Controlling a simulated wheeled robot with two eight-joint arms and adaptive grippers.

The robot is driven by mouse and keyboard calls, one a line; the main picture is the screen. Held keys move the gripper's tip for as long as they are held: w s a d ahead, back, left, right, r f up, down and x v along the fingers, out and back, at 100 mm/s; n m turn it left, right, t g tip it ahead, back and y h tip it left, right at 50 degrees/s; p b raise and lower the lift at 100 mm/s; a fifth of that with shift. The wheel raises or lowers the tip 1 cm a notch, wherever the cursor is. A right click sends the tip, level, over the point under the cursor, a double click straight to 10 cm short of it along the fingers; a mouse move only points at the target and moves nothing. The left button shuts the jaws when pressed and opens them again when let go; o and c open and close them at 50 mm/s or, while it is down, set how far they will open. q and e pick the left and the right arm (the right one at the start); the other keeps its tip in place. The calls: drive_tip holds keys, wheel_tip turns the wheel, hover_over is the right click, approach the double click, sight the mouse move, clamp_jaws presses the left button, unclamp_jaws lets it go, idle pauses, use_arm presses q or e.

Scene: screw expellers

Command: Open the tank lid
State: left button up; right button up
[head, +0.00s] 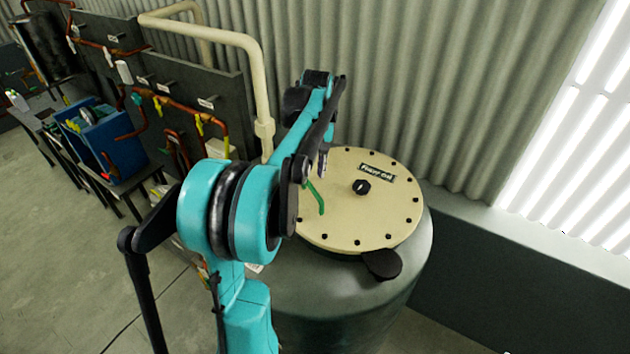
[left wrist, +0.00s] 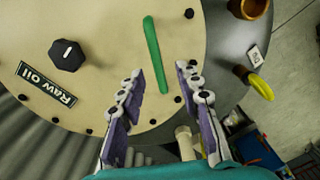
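The tank (head: 340,300) is a large grey drum with a round beige lid (head: 350,225), which lies flat on top. The lid carries a black knob (head: 361,187), a label, bolts around its rim and a green bar handle (head: 317,197). In the left wrist view the green handle (left wrist: 152,50) runs up from between the finger lines, and the black knob (left wrist: 67,55) is to the left. My left gripper (left wrist: 160,75) is open and empty above the lid, its fingers on either side of the handle's lower end. In the head view its fingers (head: 322,163) are partly hidden by my arm.
A black tab (head: 382,265) sticks out at the lid's front edge. A beige pipe (head: 262,90) rises behind the tank, near my arm. Panels with copper pipes and a blue machine (head: 105,140) stand to the left. A corrugated wall closes the back.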

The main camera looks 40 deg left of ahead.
sight(313, 188)
use_arm(q)
drive_tip(key=f, duration=0.3)
drive_tip(key=w+f, duration=0.1)
drive_tip(key=f, duration=0.1)
drive_tip(key=shift+a+f, duration=0.1)
drive_tip(key=shift+s+f, duration=0.1)
drive_tip(key=shift+s, duration=0.3)
drive_tip(key=shift+w, duration=0.15)
clamp_jaws()
